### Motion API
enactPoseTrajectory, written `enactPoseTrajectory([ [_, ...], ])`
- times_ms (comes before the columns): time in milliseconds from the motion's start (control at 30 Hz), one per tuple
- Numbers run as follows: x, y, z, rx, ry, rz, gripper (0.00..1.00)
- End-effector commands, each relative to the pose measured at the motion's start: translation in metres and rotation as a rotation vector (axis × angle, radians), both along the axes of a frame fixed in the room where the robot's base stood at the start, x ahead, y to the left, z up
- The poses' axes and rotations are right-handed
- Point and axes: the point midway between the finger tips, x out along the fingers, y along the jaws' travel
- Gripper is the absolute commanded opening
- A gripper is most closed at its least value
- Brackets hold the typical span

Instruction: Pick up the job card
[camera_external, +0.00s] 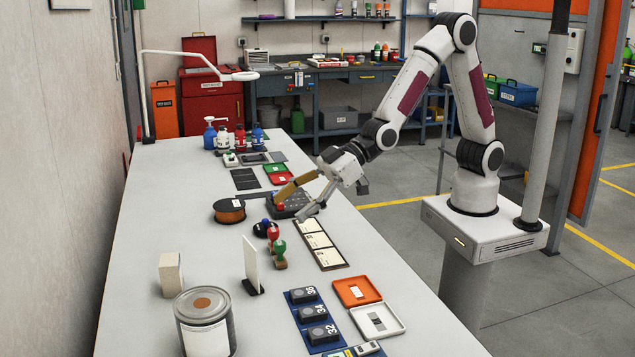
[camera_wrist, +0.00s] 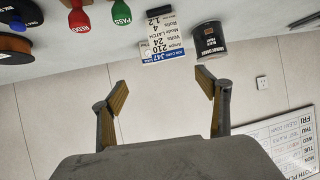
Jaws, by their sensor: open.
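The job card (camera_external: 250,262) is a thin white upright card in a small black holder on the bench, seen nearly edge-on in the external view. In the wrist view the card (camera_wrist: 163,38) appears upside down, with a blue header and printed lines, above and beyond my fingertips. My gripper (camera_external: 296,204) is open and empty, low over the bench, well behind the card. In the wrist view my gripper's (camera_wrist: 162,84) two tan-padded fingers are spread wide with nothing between them.
Red (camera_external: 273,234) and green (camera_external: 279,251) stamps stand between my gripper and the card. A spool (camera_external: 229,211) is to their left. A large can (camera_external: 204,325) and a beige block (camera_external: 170,273) stand near the card. The wall runs along the bench's left side.

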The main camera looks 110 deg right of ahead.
Motion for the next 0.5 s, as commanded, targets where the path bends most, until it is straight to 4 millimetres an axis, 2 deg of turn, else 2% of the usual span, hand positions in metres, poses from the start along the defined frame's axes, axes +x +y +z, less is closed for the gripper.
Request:
enactPoseTrajectory([
  [33, 0.006, 0.005, -0.009, 0.0, -0.008, 0.004, 0.75],
  [200, 0.025, 0.019, -0.029, 0.004, -0.057, 0.012, 0.75],
  [500, 0.04, 0.032, -0.047, 0.008, -0.111, 0.019, 0.75],
])
